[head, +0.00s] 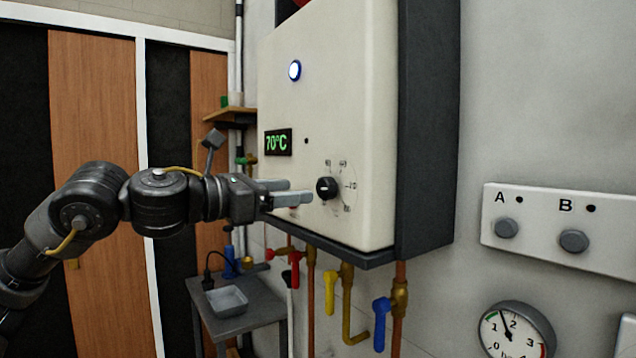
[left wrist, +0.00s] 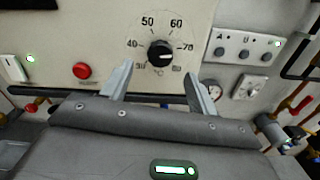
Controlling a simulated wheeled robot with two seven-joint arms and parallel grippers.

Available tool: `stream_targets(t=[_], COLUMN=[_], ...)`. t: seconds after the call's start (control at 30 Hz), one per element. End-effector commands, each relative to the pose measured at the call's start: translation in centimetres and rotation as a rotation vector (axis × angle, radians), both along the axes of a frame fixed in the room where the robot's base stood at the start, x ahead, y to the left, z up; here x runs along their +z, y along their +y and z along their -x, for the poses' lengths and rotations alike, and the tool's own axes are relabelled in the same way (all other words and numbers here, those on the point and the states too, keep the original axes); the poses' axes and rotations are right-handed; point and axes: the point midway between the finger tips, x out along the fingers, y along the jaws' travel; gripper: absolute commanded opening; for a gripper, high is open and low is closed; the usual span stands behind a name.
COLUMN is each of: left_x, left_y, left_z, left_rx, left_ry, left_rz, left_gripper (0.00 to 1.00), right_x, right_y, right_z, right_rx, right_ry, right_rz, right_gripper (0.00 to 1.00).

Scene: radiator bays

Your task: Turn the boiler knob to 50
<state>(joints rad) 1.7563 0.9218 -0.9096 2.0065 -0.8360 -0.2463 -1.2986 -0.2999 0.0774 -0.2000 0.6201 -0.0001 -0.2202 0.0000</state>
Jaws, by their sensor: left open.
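The boiler knob (head: 326,188) is a round black knob on the cream front of the boiler (head: 330,100). In the left wrist view the knob (left wrist: 160,53) sits inside a printed scale from 30 to 80, with 50 at its upper left. Its pale mark appears to point right, toward 70. The green display (head: 278,142) reads 70°C. My left gripper (head: 300,190) is open and close to the knob. In the left wrist view its fingers (left wrist: 159,82) are spread to either side below the knob, with nothing between them. My right gripper is not in view.
A red button (left wrist: 83,71) is on the panel left of the knob. Valves with red, yellow and blue (head: 381,323) handles hang on pipes below the boiler. A small table with a grey tray (head: 227,300) stands below. A panel with buttons A and B (head: 573,240) is at right.

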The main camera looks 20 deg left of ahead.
Motion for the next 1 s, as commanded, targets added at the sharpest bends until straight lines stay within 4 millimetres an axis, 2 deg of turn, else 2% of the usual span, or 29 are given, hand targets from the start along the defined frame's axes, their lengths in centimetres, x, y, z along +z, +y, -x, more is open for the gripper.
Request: stream_targets(t=[0.03,0.1,0.33,0.5,0.77,0.87,1.0], left_x=[0.4,0.4,0.2,0.1,0.0,0.0,0.0], left_y=[-0.8,-1.6,-3.7,-4.4,-4.5,-4.5,-4.5], left_z=[-0.8,-1.8,-4.5,-5.3,-5.4,-5.4,-5.4], left_rx=[-0.002,-0.002,0.000,0.000,0.001,0.001,0.001], left_ry=[0.004,0.004,0.003,0.001,0.000,0.000,0.000], left_rz=[0.002,0.002,0.002,0.002,0.002,0.002,0.002], left_gripper=[0.60,0.60,0.60,0.60,0.60,0.50,0.32], right_x=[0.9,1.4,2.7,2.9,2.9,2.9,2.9], right_y=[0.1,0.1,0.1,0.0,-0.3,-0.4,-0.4], right_z=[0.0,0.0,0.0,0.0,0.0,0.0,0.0], right_rx=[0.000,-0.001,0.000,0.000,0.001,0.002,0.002], right_ry=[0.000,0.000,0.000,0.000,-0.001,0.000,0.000], right_rz=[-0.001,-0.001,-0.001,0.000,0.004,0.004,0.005], right_gripper=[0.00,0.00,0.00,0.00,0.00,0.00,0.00])
